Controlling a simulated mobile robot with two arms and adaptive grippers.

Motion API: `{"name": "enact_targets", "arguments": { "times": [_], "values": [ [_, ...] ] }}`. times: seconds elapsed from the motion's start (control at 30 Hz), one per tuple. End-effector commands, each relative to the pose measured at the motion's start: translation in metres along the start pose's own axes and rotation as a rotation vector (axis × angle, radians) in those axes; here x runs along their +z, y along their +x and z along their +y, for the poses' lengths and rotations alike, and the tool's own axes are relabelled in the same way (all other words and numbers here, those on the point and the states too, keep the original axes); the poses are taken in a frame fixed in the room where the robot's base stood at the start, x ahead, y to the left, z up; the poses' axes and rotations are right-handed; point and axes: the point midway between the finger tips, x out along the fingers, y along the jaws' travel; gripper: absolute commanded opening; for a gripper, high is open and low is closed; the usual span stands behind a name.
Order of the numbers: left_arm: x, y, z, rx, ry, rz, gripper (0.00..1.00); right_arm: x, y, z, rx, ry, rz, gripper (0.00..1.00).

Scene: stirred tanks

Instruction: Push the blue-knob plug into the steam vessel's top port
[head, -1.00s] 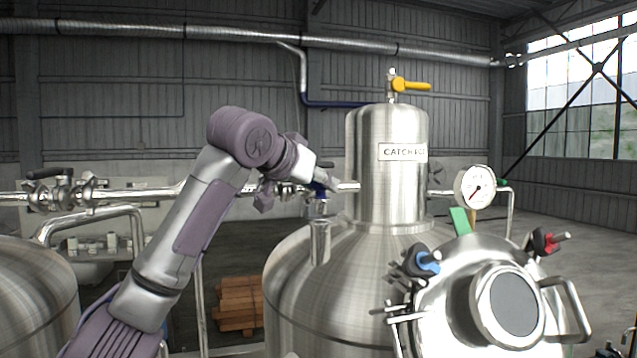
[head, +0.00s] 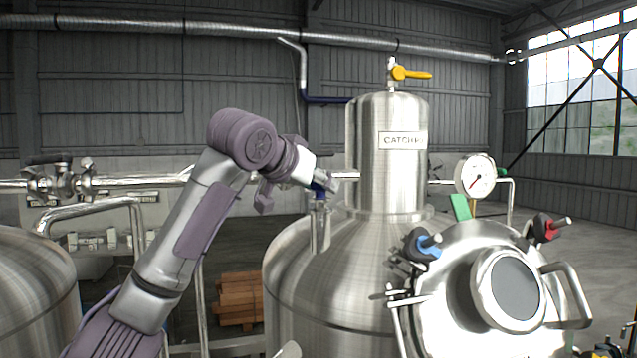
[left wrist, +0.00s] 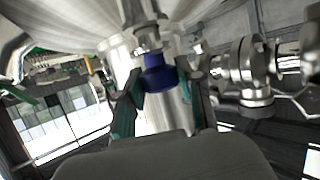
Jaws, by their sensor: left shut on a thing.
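My left gripper (head: 320,184) is at the top of the large steel vessel (head: 318,290), left of its upright cylinder. It is shut on the blue-knob plug (head: 319,191), whose steel stem points down. The plug is over the slim upright port (head: 319,236) on the vessel's shoulder, roughly in line with it. Stem and port run together in the picture, so I cannot tell how deep the stem sits. In the left wrist view the blue knob (left wrist: 160,74) is between two teal-padded fingers (left wrist: 160,103). My right gripper is not in view.
The cylinder labelled CATCH (head: 388,170) with a yellow valve handle (head: 411,74) stands close right of the gripper. A tilted lid (head: 450,275) with blue and red knobs and a gauge (head: 476,176) are farther right. Steel pipes (head: 110,183) run at left.

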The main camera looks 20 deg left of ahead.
Motion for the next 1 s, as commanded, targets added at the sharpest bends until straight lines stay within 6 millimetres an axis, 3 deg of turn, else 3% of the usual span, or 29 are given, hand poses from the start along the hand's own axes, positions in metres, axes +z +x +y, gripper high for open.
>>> {"name": "enact_targets", "arguments": {
  "times": [0.6,0.63,0.7,0.8,1.0],
  "values": [
    [0.015,0.006,0.0,0.0,-0.001,0.001,0.0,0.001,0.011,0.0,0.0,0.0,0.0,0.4],
    [0.014,0.006,0.0,0.0,-0.001,0.001,0.4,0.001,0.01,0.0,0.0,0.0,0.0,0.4],
    [0.014,0.006,0.0,0.0,-0.001,0.001,0.52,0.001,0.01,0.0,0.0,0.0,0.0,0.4],
    [0.014,0.006,0.0,0.0,-0.001,0.001,0.66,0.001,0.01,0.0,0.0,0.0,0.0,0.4],
    [0.014,0.006,0.0,0.0,-0.001,0.0,0.66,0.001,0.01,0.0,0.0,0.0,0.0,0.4]
  ]
}}
